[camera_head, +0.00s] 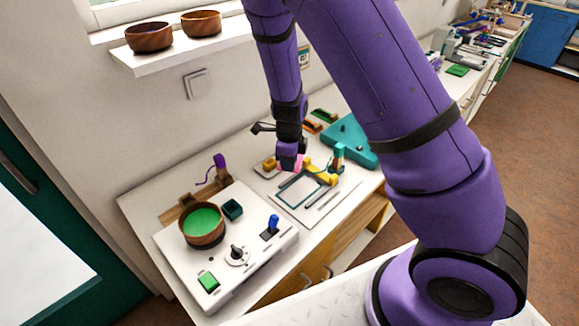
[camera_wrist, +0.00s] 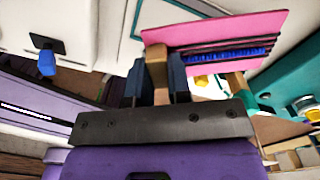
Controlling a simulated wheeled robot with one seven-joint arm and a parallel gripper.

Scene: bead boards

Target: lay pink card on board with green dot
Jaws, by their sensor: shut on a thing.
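The pink card (camera_wrist: 215,28) is at the top of the wrist view, with dark ridges and a blue strip along its near side. A tan grip piece (camera_wrist: 157,72) at its left end sits between the jaws. My gripper (camera_wrist: 157,80) is shut on this piece and holds the card. In the head view, a little of the pink card (camera_head: 298,163) shows at my gripper (camera_head: 289,158), over the back of a white board (camera_head: 292,208) with a dark-lined frame. I cannot make out a green dot on any board.
A white panel (camera_head: 180,248) with a green-topped round bowl (camera_head: 202,224), a blue lever (camera_head: 271,226) and a green button (camera_head: 208,281) stands at left. A teal piece (camera_head: 352,142) lies behind right. Yellow blocks (camera_head: 320,171) crowd the board. Wooden bowls (camera_head: 150,37) sit on a shelf.

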